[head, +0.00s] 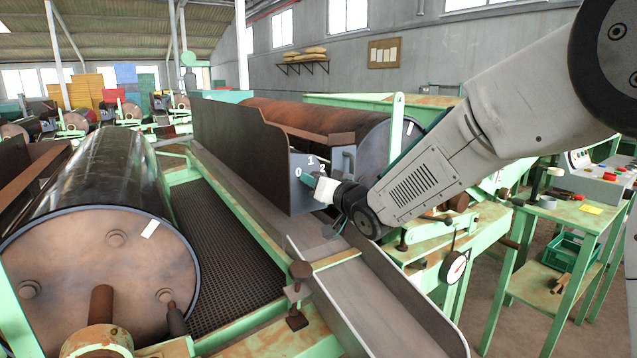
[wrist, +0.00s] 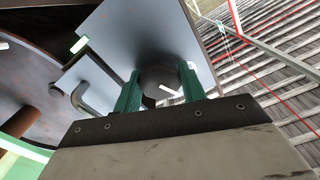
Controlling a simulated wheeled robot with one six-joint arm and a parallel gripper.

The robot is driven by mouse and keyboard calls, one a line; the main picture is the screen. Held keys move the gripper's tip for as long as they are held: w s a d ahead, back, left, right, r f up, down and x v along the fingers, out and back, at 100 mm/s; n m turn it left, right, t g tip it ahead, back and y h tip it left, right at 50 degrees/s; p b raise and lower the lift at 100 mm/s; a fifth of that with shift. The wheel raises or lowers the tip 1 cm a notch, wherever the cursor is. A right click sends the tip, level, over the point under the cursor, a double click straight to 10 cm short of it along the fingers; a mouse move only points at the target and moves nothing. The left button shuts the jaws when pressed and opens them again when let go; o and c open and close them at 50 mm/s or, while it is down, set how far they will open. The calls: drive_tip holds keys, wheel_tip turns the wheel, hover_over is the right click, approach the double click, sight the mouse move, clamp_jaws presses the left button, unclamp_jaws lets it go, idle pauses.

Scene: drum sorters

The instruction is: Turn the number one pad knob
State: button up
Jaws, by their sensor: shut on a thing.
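A grey panel (head: 302,200) with the painted marks 0, 1 and 2 stands at the end of the trough beside the drum. My gripper (head: 309,179) is at this panel and hides the knob in the head view. In the wrist view the dark, faceted knob (wrist: 160,76) sits on the panel (wrist: 135,35) between my two green fingers. My gripper is shut on the knob. A white line on the knob shows between the fingers, near the right one. Which number it points to cannot be told.
A bent grey handle (wrist: 90,98) stands close to the left of my fingers in the wrist view. A large drum (head: 120,250) is at the left, a rusty drum (head: 300,118) behind the panel. A metal chute (head: 385,305) runs below; a green bench (head: 570,215) stands right.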

drive_tip(key=m, duration=0.5)
drive_tip(key=shift+d, duration=0.1)
idle(0.4)
drive_tip(key=o, duration=1)
drive_tip(key=v, duration=0.7)
drive_tip(key=shift+s+d, duration=0.2)
drive_tip(key=shift+s, duration=0.05)
